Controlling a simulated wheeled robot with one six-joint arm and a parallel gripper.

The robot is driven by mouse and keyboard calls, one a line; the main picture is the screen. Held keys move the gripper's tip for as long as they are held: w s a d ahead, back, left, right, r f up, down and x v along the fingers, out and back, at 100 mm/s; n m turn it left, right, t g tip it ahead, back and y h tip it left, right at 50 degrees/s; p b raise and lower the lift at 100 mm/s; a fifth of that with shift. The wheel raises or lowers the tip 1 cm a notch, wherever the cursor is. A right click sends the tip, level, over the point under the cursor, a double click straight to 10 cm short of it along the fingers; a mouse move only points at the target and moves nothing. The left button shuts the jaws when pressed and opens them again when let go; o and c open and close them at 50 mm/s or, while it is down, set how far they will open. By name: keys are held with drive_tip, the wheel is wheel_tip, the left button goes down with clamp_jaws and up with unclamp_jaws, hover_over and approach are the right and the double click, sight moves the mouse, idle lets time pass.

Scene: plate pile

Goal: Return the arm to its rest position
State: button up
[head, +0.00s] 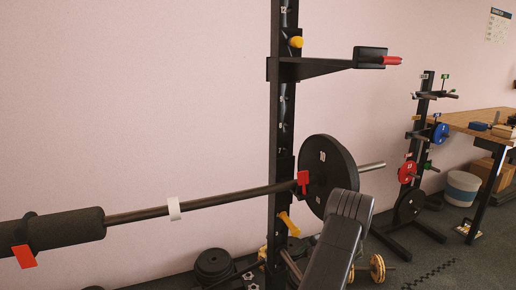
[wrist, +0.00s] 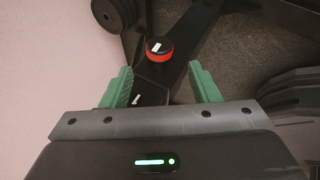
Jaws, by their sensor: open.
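My gripper (wrist: 160,82) shows in the wrist view with its two green fingers spread wide apart. Nothing is held between them. Beyond the fingertips, a small round black thing with a red band (wrist: 159,49) sits on a dark beam low down, apart from the fingers. I cannot make out my gripper in the head view.
A black upright rack post (head: 284,120) stands at the centre with an arm ending in a red tip. A barbell (head: 150,212) crosses it and bears a black plate (head: 328,165). A plate tree (head: 420,150), a white bucket (head: 462,187) and a wooden table (head: 480,122) stand at right.

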drive_tip(key=shift+t, duration=0.4)
drive_tip(key=b+x, duration=0.1)
drive_tip(key=x, duration=0.2)
drive_tip(key=b+x, duration=0.2)
drive_tip(key=x, duration=0.2)
drive_tip(key=b+x, duration=0.1)
drive_tip(key=x, duration=0.3)
drive_tip(key=shift+s+f, duration=0.3)
drive_tip(key=n+t+y+b, duration=0.1)
drive_tip(key=t+y+b, duration=0.1)
drive_tip(key=b, duration=0.3)
drive_tip(key=d+r+n+t+y+b, duration=0.1)
drive_tip(key=t+y+b, duration=0.1)
drive_tip(key=t+b, duration=0.2)
drive_tip(key=s+r+n+t+y+b, duration=0.1)
drive_tip(key=t+y+b, duration=0.1)
drive_tip(key=b, duration=0.6)
drive_tip(key=shift+d+r+n+t+y, duration=0.15)
drive_tip(key=shift+d+n+t+y, duration=0.15)
drive_tip(key=shift+t, duration=0.2)
drive_tip(key=shift+s+d, duration=0.3)
drive_tip(key=shift+s, duration=0.05)
